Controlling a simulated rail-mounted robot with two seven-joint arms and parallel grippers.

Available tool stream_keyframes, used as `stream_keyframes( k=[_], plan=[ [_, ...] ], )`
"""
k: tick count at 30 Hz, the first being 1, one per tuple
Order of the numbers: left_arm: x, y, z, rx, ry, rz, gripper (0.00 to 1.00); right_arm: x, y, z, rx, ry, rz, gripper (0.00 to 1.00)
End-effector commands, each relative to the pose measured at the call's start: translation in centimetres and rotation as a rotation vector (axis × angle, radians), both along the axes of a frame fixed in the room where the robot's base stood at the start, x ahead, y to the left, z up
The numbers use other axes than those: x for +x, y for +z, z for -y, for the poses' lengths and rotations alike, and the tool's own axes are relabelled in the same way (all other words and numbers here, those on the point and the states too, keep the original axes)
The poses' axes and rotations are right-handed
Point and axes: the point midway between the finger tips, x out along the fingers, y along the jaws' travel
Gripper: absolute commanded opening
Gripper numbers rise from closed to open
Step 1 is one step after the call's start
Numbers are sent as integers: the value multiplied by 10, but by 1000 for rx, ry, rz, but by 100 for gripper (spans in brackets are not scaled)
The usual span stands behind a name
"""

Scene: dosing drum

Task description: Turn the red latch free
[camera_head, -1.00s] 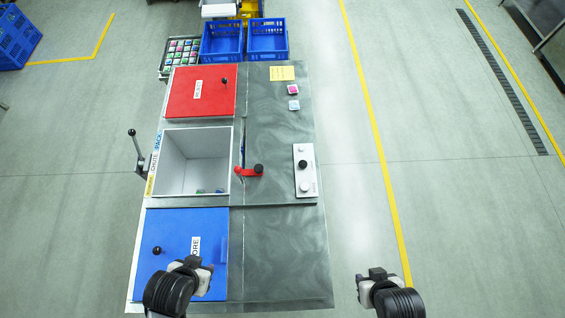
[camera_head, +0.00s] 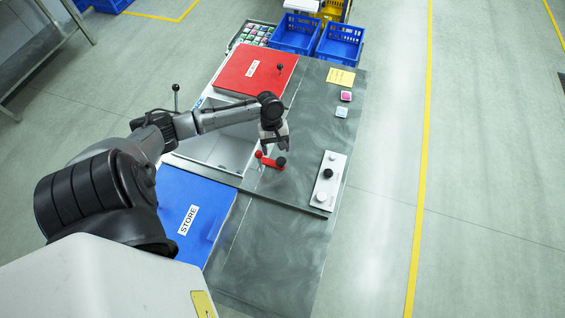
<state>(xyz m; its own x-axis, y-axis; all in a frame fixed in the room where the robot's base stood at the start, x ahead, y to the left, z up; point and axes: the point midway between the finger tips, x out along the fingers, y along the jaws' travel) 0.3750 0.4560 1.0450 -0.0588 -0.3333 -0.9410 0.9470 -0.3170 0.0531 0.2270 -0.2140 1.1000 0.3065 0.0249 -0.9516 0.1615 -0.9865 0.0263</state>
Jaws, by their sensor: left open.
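The red latch (camera_head: 268,161) is a short red lever on the grey metal worktop, beside the right edge of the grey open bin (camera_head: 220,152). A dark knob (camera_head: 281,162) stands at its right end. My left gripper (camera_head: 276,149) points down just above the latch, close to the knob. It is open, and I cannot tell whether it touches the latch. My right gripper is out of view.
A red lid (camera_head: 256,72) lies behind the bin and a blue lid (camera_head: 188,212) marked STORE in front. A white control panel (camera_head: 328,180) with knobs is to the right. Blue crates (camera_head: 340,44) stand at the back. The worktop's right front (camera_head: 275,250) is clear.

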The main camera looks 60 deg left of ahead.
Motion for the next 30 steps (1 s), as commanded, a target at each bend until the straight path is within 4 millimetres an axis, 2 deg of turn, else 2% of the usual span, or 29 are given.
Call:
stream_keyframes(
  k=[1, 3, 8, 11, 24, 30],
  plan=[
    [8, 3, -19, -3, 81, -17, 68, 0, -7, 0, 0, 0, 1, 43],
    [15, 11, -35, -18, 174, -36, 68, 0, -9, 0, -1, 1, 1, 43],
    [22, 15, -49, -39, 282, -59, 68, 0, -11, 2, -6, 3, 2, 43],
    [23, 5, -46, -43, 295, -63, 68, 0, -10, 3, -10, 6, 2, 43],
    [21, -69, -14, -42, 290, -63, 68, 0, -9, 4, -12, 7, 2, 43],
    [21, -91, -5, -42, 289, -62, 68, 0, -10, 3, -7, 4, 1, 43]
  ],
)
